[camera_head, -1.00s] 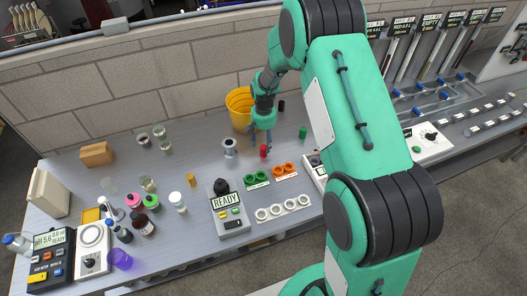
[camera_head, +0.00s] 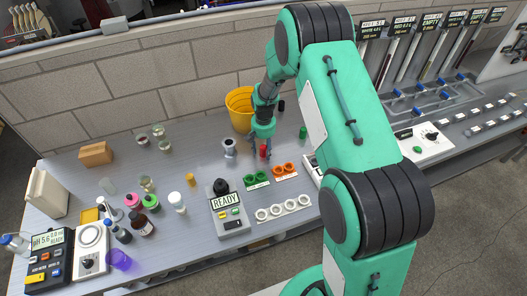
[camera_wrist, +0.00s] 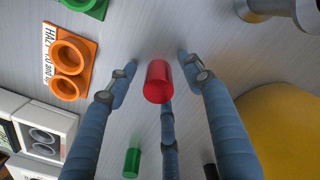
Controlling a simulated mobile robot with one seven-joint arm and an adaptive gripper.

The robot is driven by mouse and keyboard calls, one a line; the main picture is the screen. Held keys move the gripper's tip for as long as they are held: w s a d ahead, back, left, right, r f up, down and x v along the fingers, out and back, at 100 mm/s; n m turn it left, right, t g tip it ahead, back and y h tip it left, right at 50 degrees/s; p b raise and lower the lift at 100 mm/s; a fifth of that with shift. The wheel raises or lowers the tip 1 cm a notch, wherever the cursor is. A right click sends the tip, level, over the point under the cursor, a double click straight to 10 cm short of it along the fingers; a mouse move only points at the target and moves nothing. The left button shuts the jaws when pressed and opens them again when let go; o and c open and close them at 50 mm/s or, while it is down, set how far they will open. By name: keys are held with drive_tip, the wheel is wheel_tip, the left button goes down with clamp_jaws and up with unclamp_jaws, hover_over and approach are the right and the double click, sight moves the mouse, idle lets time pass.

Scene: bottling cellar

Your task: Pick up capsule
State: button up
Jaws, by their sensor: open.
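A small red capsule (camera_head: 264,152) stands on the grey bench behind the orange holder. In the wrist view the red capsule (camera_wrist: 158,82) shows between the blue fingers. My gripper (camera_head: 261,153) is open above and around it. In the wrist view the fingers of my gripper (camera_wrist: 157,68) stand apart on both sides of it, with a third finger beyond it, and I see a gap on the left and right. A green capsule (camera_head: 303,132) and a black capsule (camera_head: 281,105) stand farther back. Whether the third finger touches the red capsule I cannot tell.
A yellow bucket (camera_head: 240,100) stands just behind my gripper. A metal cup (camera_head: 229,147) is to its left. Green (camera_head: 257,180) and orange (camera_head: 285,170) two-hole holders lie in front, with a white ring rack (camera_head: 284,207) nearer. Bottles and jars fill the left side.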

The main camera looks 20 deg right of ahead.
sight(264, 148)
idle(0.4)
drive_tip(key=c, duration=0.7)
drive_tip(key=shift+c, duration=0.2)
drive_tip(key=shift+r, duration=0.1)
drive_tip(key=shift+r, duration=0.5)
drive_tip(key=r, duration=0.2)
drive_tip(key=shift+s+r+p, duration=0.25)
drive_tip(key=shift+r+p, duration=0.05)
drive_tip(key=shift+p, duration=0.05)
drive_tip(key=s, duration=0.5)
drive_tip(key=s+a, duration=0.1)
drive_tip(key=s, duration=0.4)
drive_tip(key=s+r+p, duration=0.1)
drive_tip(key=s, duration=0.4)
drive_tip(key=shift+s+a+r, duration=0.1)
drive_tip(key=shift+s+a, duration=0.15)
drive_tip(key=shift+a, duration=0.05)
